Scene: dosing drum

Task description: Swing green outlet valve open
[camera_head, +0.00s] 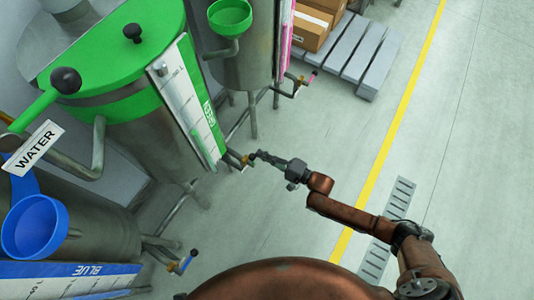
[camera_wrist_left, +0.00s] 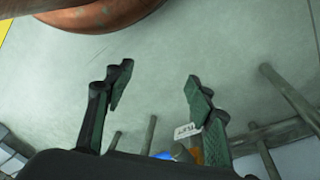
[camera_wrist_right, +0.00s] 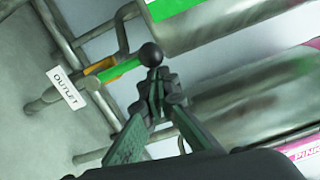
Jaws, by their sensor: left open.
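The green outlet valve has a green lever (camera_wrist_right: 118,69) ending in a black ball knob (camera_wrist_right: 151,54). In the right wrist view it sits on a pipe with a white "OUTLET" tag (camera_wrist_right: 67,88). In the head view the outlet (camera_head: 244,161) is low on the green drum (camera_head: 165,125). My right gripper (camera_head: 257,156) is at the knob; its fingertips (camera_wrist_right: 157,80) are drawn together right beside the ball. I cannot tell whether they touch it. My left gripper (camera_wrist_left: 158,92) is open and empty in the left wrist view, and outside the head view.
A blue drum with a blue funnel (camera_head: 36,227) and its own outlet (camera_head: 181,264) stands at lower left. A pink-marked drum (camera_head: 245,65) stands behind the green one. A pallet with boxes (camera_head: 372,55) is at the back. The floor to the right is clear.

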